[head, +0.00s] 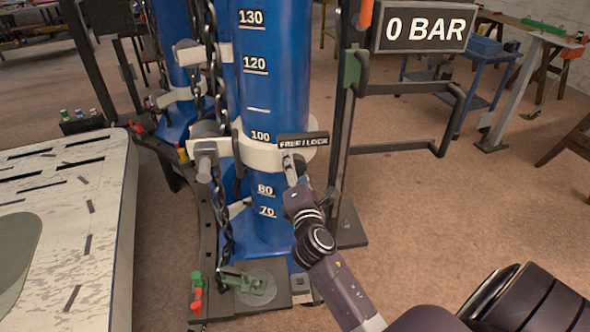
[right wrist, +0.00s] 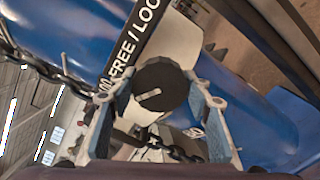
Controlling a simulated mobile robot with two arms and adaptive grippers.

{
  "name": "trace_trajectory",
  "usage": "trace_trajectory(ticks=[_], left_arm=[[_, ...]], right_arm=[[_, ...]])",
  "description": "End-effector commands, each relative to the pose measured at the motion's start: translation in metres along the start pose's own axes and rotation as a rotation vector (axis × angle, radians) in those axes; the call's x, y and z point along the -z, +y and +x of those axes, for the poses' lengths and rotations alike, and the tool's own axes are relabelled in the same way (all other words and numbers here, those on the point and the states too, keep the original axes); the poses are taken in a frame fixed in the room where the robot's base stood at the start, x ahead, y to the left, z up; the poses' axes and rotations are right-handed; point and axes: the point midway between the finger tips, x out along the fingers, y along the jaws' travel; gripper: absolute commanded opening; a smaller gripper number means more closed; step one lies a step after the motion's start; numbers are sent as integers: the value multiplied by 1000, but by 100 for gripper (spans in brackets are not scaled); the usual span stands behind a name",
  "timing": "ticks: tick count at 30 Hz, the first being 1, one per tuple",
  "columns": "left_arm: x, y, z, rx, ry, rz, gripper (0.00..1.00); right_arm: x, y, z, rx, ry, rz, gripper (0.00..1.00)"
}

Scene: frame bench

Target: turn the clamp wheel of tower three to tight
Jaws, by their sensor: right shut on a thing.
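A blue tower (head: 272,95) with a white number scale stands in the middle of the head view. A pale clamp band (head: 258,155) goes around it just below the 100 mark. A dark "FREE / LOCK" label (head: 303,141) is on the band. It also shows in the right wrist view (right wrist: 130,45). The black clamp wheel (right wrist: 160,84) has a white pointer line. My right gripper (head: 293,166) is at the band below the label, its fingers shut on the wheel's sides. In the head view the gripper mostly hides the wheel. My left gripper is not in view.
A black chain (head: 217,110) hangs left of the tower. A dark post carries a "0 BAR" sign (head: 424,28) and a bent handrail (head: 455,115) on the right. A pale slotted bench (head: 75,225) is at the left.

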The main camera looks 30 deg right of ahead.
Motion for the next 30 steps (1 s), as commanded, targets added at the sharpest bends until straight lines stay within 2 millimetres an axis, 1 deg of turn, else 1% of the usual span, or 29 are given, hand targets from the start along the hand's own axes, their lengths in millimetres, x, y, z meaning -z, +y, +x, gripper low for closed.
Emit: trace_trajectory(ticks=[3, 18, 24, 30], left_arm=[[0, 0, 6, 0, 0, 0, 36], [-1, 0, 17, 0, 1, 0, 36], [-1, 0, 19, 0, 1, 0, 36], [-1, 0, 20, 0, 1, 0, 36]], right_arm=[[0, -1, 0, 0, -2, 115, 21], [0, -1, 0, -1, -2, 586, 21], [0, -1, 0, -1, -2, 751, 21], [0, -2, 0, 0, -2, 876, 21]])
